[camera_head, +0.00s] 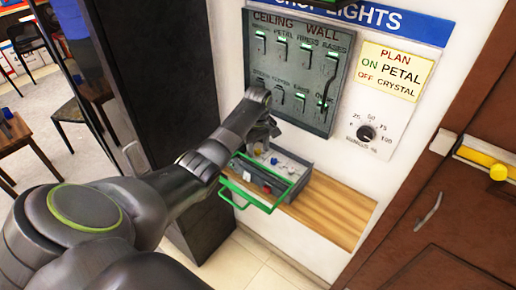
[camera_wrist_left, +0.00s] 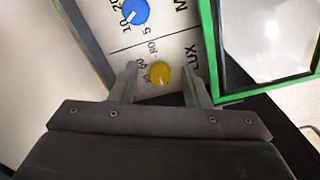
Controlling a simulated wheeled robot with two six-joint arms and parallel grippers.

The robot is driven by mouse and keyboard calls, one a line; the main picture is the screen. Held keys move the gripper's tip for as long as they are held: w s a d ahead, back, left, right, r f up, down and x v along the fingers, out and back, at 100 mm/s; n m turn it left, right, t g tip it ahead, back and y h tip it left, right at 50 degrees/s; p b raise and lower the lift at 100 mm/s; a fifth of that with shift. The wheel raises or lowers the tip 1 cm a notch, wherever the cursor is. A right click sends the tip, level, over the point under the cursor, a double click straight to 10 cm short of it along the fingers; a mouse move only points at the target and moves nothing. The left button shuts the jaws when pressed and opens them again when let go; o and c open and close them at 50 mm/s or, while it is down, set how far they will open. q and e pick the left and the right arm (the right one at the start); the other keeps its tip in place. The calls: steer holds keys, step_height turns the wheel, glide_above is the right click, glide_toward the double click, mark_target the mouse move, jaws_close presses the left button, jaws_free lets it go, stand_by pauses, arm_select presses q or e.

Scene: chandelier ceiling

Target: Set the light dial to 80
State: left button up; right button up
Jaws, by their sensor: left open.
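A grey control box (camera_head: 262,180) with small knobs stands on the wooden ledge. In the left wrist view its panel shows a yellow knob (camera_wrist_left: 160,74) beside the partly covered word "LUX" and small numbers, among them what looks like 80. I cannot tell exactly where this knob points. My left gripper (camera_head: 262,146) is above the box, and its lower end hides part of the panel in the head view. In the wrist view the gripper (camera_wrist_left: 161,85) is open, one finger on each side of the yellow knob; contact cannot be told. My right gripper is not in view.
A blue knob (camera_wrist_left: 135,12) is on the same panel. A green-framed lid (camera_head: 241,195) stands open at the box's front. On the wall are a switch board (camera_head: 287,95), a black dial (camera_head: 366,132) marked 25 to 100, and a yellow sign (camera_head: 398,70). The wooden ledge (camera_head: 325,212) is clear at right.

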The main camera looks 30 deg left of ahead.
arm_select(q)
steer(key=shift+c, duration=0.7)
jaws_close()
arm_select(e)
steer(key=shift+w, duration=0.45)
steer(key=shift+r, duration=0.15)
